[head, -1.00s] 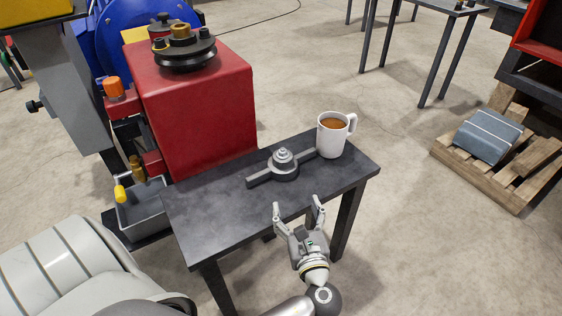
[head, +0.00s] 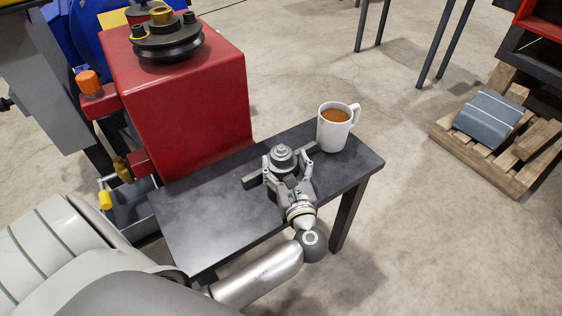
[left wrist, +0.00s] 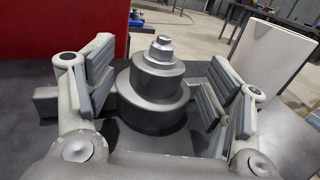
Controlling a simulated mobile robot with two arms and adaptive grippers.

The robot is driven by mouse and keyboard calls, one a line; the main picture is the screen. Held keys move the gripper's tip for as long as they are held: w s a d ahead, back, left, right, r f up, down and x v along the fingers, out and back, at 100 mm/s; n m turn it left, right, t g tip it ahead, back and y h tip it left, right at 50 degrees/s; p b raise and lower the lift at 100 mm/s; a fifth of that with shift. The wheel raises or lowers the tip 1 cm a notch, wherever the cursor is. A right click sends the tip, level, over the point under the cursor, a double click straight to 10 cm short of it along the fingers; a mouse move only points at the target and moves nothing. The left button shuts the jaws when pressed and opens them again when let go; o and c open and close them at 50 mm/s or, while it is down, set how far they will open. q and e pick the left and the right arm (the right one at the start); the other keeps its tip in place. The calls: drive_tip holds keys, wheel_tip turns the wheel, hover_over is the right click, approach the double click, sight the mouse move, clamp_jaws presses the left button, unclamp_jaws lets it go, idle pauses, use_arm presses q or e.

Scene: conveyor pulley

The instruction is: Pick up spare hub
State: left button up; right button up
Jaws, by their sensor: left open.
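The spare hub (head: 283,156) is a dark grey stepped piece with a lighter grey stepped top and flat bars out to its sides. It sits upright on the small dark table (head: 196,213). My left gripper (head: 287,174) is open, with its fingers on either side of the hub. In the left wrist view the hub (left wrist: 153,88) stands between the two open finger pads, with a visible gap on the right side and a smaller one on the left. My right gripper is not in view.
A white mug (head: 333,134) of brown liquid stands close to the hub's right, near the table's back edge. A red machine housing (head: 185,100) rises behind the table's left part. The table's left front is clear. A wooden pallet (head: 512,176) lies on the floor at right.

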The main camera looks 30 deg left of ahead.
sight(283, 157)
use_arm(q)
drive_tip(key=shift+b+x, duration=0.35)
drive_tip(key=shift+x, duration=2)
drive_tip(key=shift+f, duration=0.2)
clamp_jaws()
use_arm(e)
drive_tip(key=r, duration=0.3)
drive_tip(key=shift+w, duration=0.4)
use_arm(q)
drive_tip(key=shift+w+r, duration=0.1)
drive_tip(key=shift+r, duration=0.1)
